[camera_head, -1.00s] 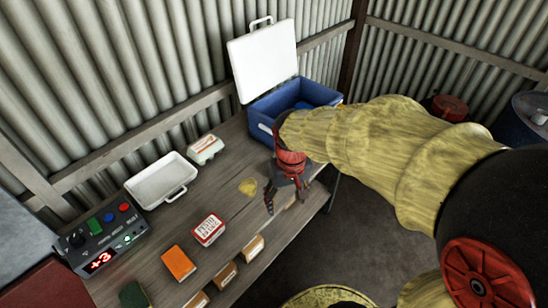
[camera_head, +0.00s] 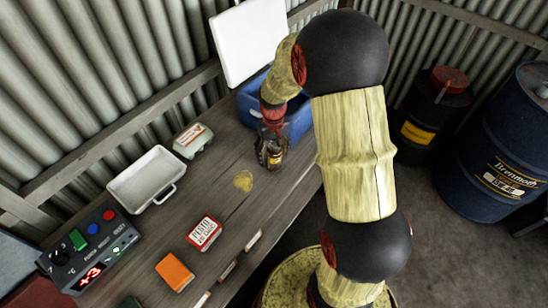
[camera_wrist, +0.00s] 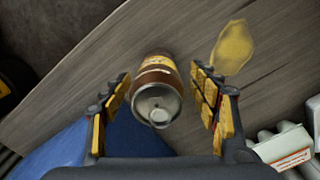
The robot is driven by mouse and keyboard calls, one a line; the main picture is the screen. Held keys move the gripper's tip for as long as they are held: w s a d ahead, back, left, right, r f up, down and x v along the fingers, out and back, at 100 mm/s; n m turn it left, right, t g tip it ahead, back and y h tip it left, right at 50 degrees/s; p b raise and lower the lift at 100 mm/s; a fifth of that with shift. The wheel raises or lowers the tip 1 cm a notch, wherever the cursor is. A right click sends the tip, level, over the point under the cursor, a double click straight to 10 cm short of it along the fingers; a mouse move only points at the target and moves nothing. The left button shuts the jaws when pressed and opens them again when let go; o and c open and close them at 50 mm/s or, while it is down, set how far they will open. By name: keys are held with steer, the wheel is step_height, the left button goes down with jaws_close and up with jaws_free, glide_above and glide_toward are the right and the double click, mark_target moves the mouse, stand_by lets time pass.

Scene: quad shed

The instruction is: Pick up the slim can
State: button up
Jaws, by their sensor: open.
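The slim can (camera_wrist: 156,82), brown with a yellow label and a silver end, is on the wooden bench in the wrist view. My gripper (camera_wrist: 163,88) is open, with one padded finger on each side of the can and visible gaps between. In the head view my gripper (camera_head: 269,155) points down at the bench near the blue cooler, and the can (camera_head: 275,158) shows partly between its fingers. The gripper hides much of the can there.
The open blue cooler (camera_head: 298,124) stands right behind my gripper. A yellow stain (camera_head: 243,181) marks the bench (camera_head: 222,215). A white tray (camera_head: 146,181), an egg carton (camera_head: 192,141), a red-and-white tin (camera_head: 204,233) and an orange box (camera_head: 174,272) are further left.

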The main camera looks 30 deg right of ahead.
mark_target(274, 163)
steer(key=f, duration=0.1)
steer(key=f+b, duration=0.1)
steer(key=f, duration=0.1)
steer(key=f+b, duration=0.1)
steer(key=shift+s+f, duration=0.15)
steer(key=shift+s, duration=0.15)
steer(key=shift+f, duration=0.4)
steer(key=shift+r, duration=0.1)
steer(key=shift+c, duration=0.2)
steer(key=c, duration=1.5)
steer(key=shift+r, duration=0.1)
jaws_close()
